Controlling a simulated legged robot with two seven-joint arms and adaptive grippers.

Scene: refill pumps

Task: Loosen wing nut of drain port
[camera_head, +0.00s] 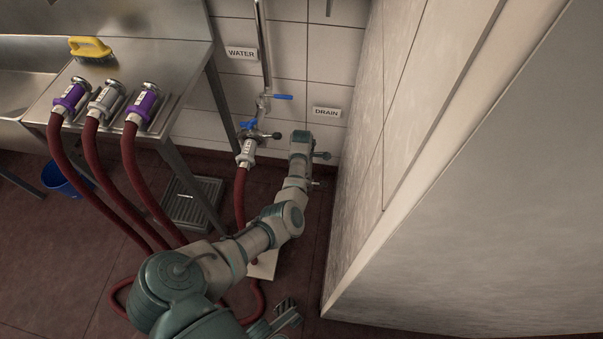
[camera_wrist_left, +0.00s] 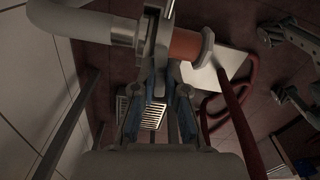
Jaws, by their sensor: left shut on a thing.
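In the left wrist view, the drain port is a grey elbow pipe (camera_wrist_left: 85,21) joined to a reddish-brown piece (camera_wrist_left: 185,45) by a grey clamp (camera_wrist_left: 158,35). The clamp's lower part, with its wing nut, reaches down between the fingers of my left gripper (camera_wrist_left: 160,100). The gripper is shut on the wing nut, whose exact shape is dark and partly hidden. In the head view, my left arm reaches below the DRAIN sign (camera_head: 327,113), and its wrist hides the port. My right gripper (camera_head: 286,316) is low in the head view, empty, with its fingers apart.
A large pale cabinet wall (camera_head: 440,200) stands close on the right. A water valve with a red hose (camera_head: 246,150) is left of my arm. Several red hoses (camera_head: 130,160) hang from a steel bench (camera_head: 150,60). A floor grate (camera_head: 192,200) and blue bucket (camera_head: 65,178) are at left.

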